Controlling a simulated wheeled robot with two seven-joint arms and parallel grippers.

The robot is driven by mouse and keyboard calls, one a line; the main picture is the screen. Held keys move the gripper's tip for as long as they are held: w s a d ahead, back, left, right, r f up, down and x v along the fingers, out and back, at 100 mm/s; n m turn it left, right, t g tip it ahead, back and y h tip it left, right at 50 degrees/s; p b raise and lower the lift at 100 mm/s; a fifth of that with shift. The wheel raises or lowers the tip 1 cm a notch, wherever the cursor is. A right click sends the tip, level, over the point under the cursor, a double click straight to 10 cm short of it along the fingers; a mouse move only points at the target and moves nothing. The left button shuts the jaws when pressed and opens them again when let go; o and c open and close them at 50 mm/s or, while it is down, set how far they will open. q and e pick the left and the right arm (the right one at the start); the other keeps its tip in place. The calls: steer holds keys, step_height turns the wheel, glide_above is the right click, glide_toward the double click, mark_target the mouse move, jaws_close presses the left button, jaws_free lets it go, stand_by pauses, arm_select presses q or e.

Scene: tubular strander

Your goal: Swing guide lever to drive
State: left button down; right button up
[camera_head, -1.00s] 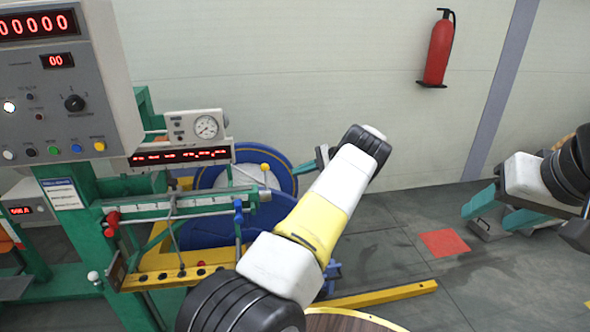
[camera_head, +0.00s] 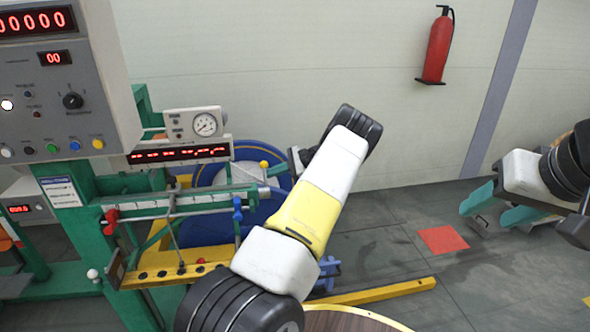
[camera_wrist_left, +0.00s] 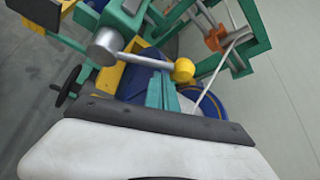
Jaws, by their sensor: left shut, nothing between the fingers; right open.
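A lever with a yellow ball knob (camera_head: 264,165) stands at the right end of the green traverse frame, in front of the blue reel. I take it to be the guide lever. The knob also shows in the left wrist view (camera_wrist_left: 182,70). My left gripper (camera_wrist_left: 161,92) is shut and empty, its teal fingertips just beside and below the knob in that view; I cannot tell whether they touch. In the head view the left fingers are mostly hidden by my own wrist. My right gripper (camera_head: 503,207) is open and empty at the far right, away from the machine.
The bar carries a red clamp (camera_head: 110,220) and a blue clamp (camera_head: 238,210). A silver rod end (camera_wrist_left: 105,46) lies close left of my left fingers. A blue reel (camera_head: 210,232) is behind. A yellow floor bar (camera_head: 375,294) lies right; the floor beyond is mostly clear.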

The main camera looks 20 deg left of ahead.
arm_select(q)
steer(key=shift+s+d+r+n+t+y, duration=0.15)
steer(key=shift+s+r+n+t+y, duration=0.2)
steer(key=shift+r, duration=0.25)
stand_by(0.5)
steer(key=s+d+r+n+t+y, duration=0.2)
steer(key=s+d+r+n+y, duration=0.1)
steer(key=n, duration=0.4)
steer(key=shift+s+d+r+y, duration=0.2)
steer(key=shift+s+r+y, duration=0.4)
steer(key=shift+s, duration=0.65)
steer(key=shift+s+f, duration=0.1)
steer(key=shift+f, duration=0.05)
